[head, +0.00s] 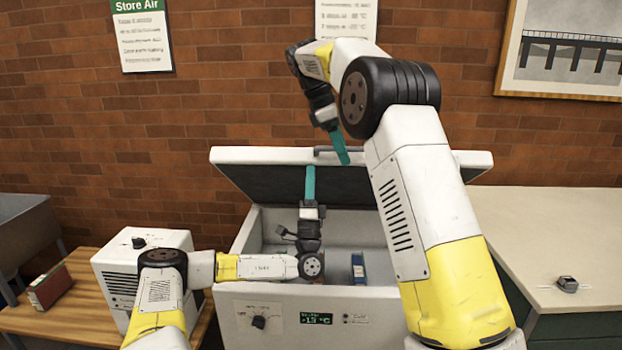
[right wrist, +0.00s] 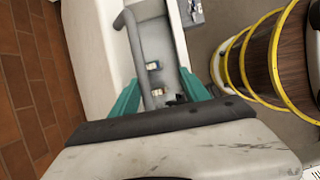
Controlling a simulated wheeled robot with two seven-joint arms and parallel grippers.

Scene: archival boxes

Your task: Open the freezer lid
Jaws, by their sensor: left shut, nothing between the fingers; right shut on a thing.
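The white chest freezer (head: 400,310) stands against the brick wall. Its lid (head: 235,156) is raised and tilted back, with the dark underside facing me. My right gripper (head: 343,156) reaches over from above and is shut on the grey handle (head: 322,151) at the lid's top edge. In the right wrist view the grey handle bar (right wrist: 137,50) runs down between the teal fingers (right wrist: 160,93). My left gripper (head: 310,184) is shut and empty. It points up inside the opening, in front of the lid's underside; contact cannot be told.
A blue item (head: 358,267) lies inside the freezer. A white box-shaped device (head: 120,262) and a reddish box (head: 50,287) sit on the wooden table to the left. A pale counter (head: 560,235) with a small dark device (head: 567,284) stands to the right.

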